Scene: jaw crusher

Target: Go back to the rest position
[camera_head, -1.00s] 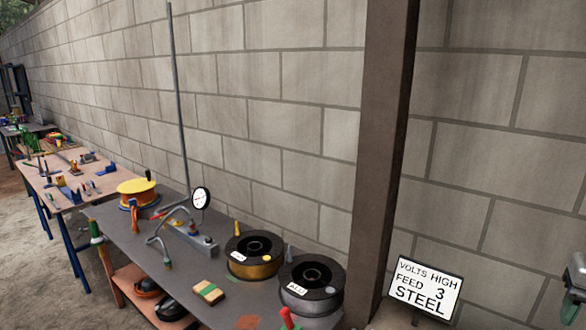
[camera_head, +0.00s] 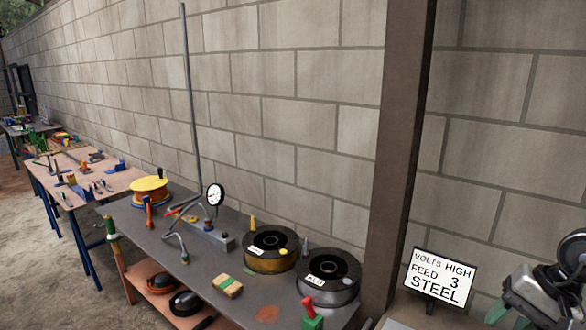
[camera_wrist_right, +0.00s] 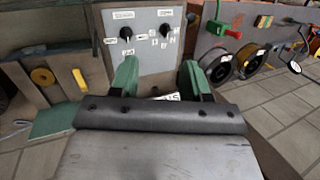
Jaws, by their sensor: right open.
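My right gripper (camera_head: 512,312) shows at the lower right edge of the head view, partly cut off by the frame. In the right wrist view its two green fingers (camera_wrist_right: 157,75) stand wide apart with nothing between them. Beyond them is a grey control panel (camera_wrist_right: 150,45) with two black knobs and small labels. My left gripper is in neither view.
A grey bench (camera_head: 160,235) along the block wall holds wire spools, a dial gauge (camera_head: 215,194) and tools. A brown post (camera_head: 400,150) rises beside it. Open floor lies at left.

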